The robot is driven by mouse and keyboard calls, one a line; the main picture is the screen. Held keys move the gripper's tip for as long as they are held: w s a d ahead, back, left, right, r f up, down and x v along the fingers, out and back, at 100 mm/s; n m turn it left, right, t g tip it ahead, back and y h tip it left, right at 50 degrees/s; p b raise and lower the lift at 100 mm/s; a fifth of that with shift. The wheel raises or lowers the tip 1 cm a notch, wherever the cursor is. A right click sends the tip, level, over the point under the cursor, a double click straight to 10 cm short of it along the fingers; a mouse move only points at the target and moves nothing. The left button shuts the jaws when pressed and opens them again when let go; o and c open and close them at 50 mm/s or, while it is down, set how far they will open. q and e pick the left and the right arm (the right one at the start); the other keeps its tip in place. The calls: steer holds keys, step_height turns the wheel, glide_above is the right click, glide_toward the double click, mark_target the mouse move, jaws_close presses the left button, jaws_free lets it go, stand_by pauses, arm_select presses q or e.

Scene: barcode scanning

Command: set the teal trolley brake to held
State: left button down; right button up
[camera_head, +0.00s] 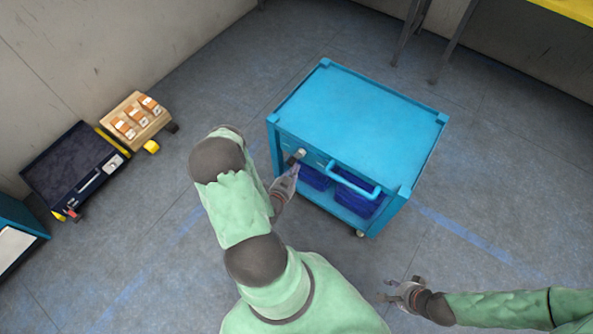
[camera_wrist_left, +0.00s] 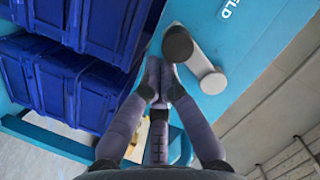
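The teal trolley (camera_head: 360,120) stands in the middle of the head view, with a flat top and blue bins below. Its brake lever (camera_head: 296,157) is on the front left of the upper panel. In the left wrist view the lever (camera_wrist_left: 200,64) has a dark round knob at one end and a pale grey end lower right. White letters "LD" show above it; the rest of the label is cut off. My left gripper (camera_wrist_left: 161,76) has its fingertips together, just below the knob; whether they touch it is unclear. My right gripper (camera_head: 398,291) is open and empty above the floor.
Blue bins (camera_wrist_left: 75,80) sit close left of my left gripper. A trolley handle (camera_head: 354,181) juts out right of the lever. A dark open case (camera_head: 72,168) and a wooden block with orange-white boxes (camera_head: 136,117) lie far left. Floor around the trolley is clear.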

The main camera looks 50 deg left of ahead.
arm_select(q)
steer(key=shift+s+a+m, duration=0.1)
steer(key=shift+a+m, duration=0.35)
steer(key=shift+m, duration=0.15)
stand_by(0.6)
